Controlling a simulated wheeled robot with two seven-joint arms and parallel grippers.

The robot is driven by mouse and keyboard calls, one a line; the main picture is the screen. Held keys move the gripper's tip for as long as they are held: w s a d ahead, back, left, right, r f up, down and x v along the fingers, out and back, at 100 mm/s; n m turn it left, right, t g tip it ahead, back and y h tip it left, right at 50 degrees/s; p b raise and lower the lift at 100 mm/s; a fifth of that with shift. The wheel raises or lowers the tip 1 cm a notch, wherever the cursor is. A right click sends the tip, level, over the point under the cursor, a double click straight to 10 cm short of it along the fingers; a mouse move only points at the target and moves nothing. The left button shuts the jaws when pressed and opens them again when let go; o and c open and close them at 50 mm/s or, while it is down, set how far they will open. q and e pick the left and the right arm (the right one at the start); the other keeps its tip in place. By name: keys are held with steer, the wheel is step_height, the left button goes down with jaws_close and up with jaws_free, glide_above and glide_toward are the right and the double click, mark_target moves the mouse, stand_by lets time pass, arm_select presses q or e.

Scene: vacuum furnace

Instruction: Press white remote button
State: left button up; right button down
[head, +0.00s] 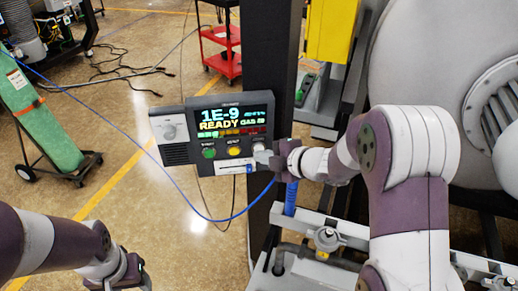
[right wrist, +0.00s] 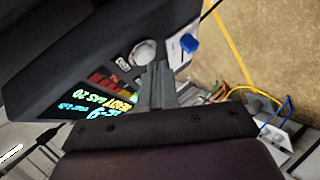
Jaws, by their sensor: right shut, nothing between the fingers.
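A grey control unit (head: 228,129) with a lit screen is mounted on a dark post. Its screen (head: 225,120) reads "1E-9 READY". Below it sit a green button (head: 208,153), a yellow button (head: 234,150) and a white button (head: 258,143). The white round button (right wrist: 145,52) also shows in the right wrist view. My right gripper (head: 264,157) is shut and empty, its fingertips (right wrist: 156,72) right at the white button's edge. I cannot tell whether they touch it. My left gripper (head: 127,283) is at the bottom left, cut off by the frame, far from the unit.
The dark post (head: 272,60) stands behind the unit. A blue cable (head: 150,165) loops below it. A large metal chamber (head: 420,60) fills the right side. A red cart (head: 222,45) and a green cylinder (head: 40,125) stand farther back. Open floor lies at left.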

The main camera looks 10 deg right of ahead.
steer(key=shift+w, duration=0.4)
stand_by(0.6)
steer(key=shift+s, duration=0.85)
steer(key=s, duration=0.2)
steer(key=s+b, duration=0.1)
steer(key=s, duration=0.2)
steer(key=shift+a, duration=0.2)
stand_by(0.4)
